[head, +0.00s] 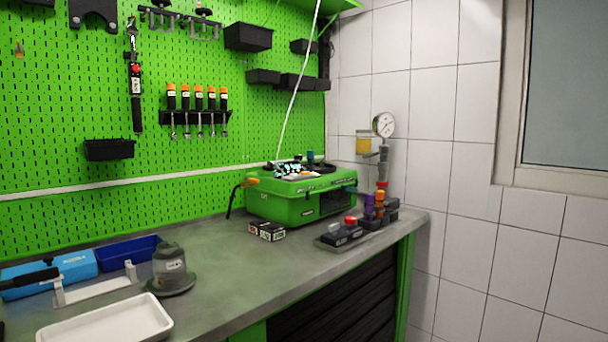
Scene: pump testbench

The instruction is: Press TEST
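No label reading TEST is legible from here. A small dark box with light and red markings (267,231) sits on the bench in front of the green pump unit (290,204); its markings are too small to read. To its right, a dark control block (341,237) carries a red knob or button (350,220) on top. A row of purple and orange fittings (374,204) stands just behind it. Neither of my grippers shows in the head view.
The grey workbench (225,262) is clear in its middle. A white tray (105,325), a grey-green round-based device (170,270) and blue bins (128,252) stand at left. A pressure gauge (383,125) rises by the tiled wall. Tools hang on the green pegboard (60,165).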

